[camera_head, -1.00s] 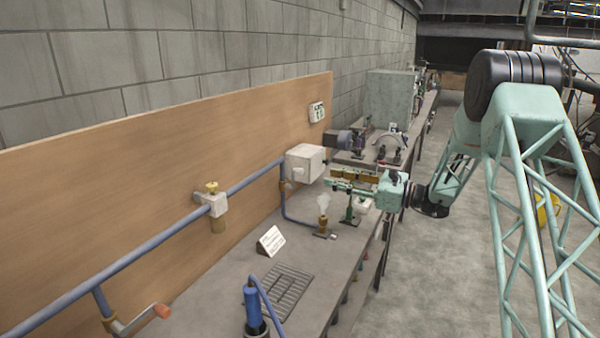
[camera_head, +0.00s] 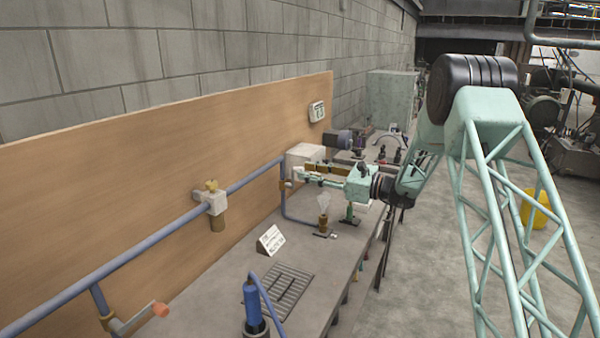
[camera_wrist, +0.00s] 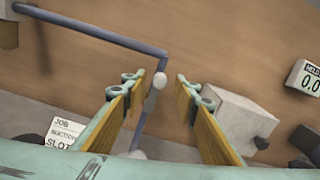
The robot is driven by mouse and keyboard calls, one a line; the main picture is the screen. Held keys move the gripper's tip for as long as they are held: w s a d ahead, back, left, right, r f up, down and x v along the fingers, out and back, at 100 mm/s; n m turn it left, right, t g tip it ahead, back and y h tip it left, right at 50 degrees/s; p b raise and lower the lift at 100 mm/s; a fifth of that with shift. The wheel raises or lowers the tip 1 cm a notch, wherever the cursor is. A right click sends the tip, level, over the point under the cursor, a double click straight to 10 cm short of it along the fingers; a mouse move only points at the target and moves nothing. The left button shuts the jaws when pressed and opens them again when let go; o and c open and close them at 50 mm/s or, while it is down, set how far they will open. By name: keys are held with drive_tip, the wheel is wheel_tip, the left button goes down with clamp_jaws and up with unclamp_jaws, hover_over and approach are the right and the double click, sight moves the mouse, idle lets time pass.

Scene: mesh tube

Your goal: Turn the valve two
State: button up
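My gripper (camera_head: 304,172) is at the far end of the bench, in front of a white box on the wooden backboard. In the wrist view its fingers (camera_wrist: 158,88) are apart with nothing gripped. A small pale knob (camera_wrist: 160,80) shows between the fingertips, against the blue pipe; contact cannot be told. A pale valve body with a brass knob (camera_head: 211,196) sits on the pipe, left of my gripper. A lever with an orange end (camera_head: 160,310) is at the lower left. No label tells me which is valve two.
The white box (camera_wrist: 232,122) is just right of the fingers. A brass-based piece with a pale top (camera_head: 323,222) stands below my gripper. A sign card (camera_head: 270,240), a grille (camera_head: 279,287) and a blue tool (camera_head: 252,305) are on the bench.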

sight(300, 169)
drive_tip(key=shift+x, duration=1.8)
clamp_jaws()
